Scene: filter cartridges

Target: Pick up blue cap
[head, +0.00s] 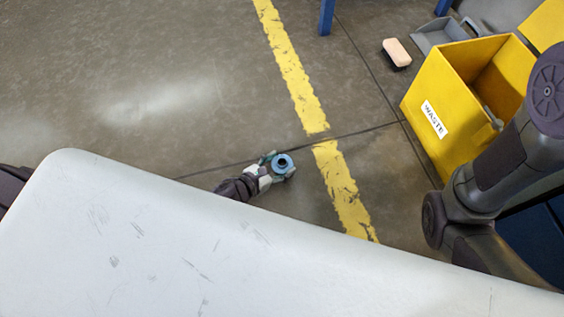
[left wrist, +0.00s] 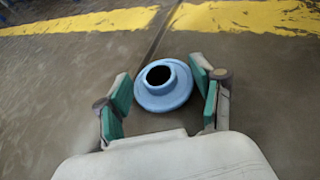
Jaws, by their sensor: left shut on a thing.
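The blue cap (head: 283,163) is a round, flanged piece with a dark hole in its raised middle. In the head view it is beyond the far edge of the white surface, against the floor, just left of the yellow line. My left gripper (head: 278,165) is shut on it. In the left wrist view the blue cap (left wrist: 163,85) sits between the green-padded fingers of my left gripper (left wrist: 162,92), hole facing the camera. I cannot tell whether it touches the floor. My right gripper is not in view.
A yellow waste bin (head: 424,143) stands at the right, beside my right arm. A grey dustpan (head: 437,36) and a brush (head: 397,52) lie behind it. A white surface (head: 180,240) fills the foreground. The floor (head: 140,70) at the left is clear.

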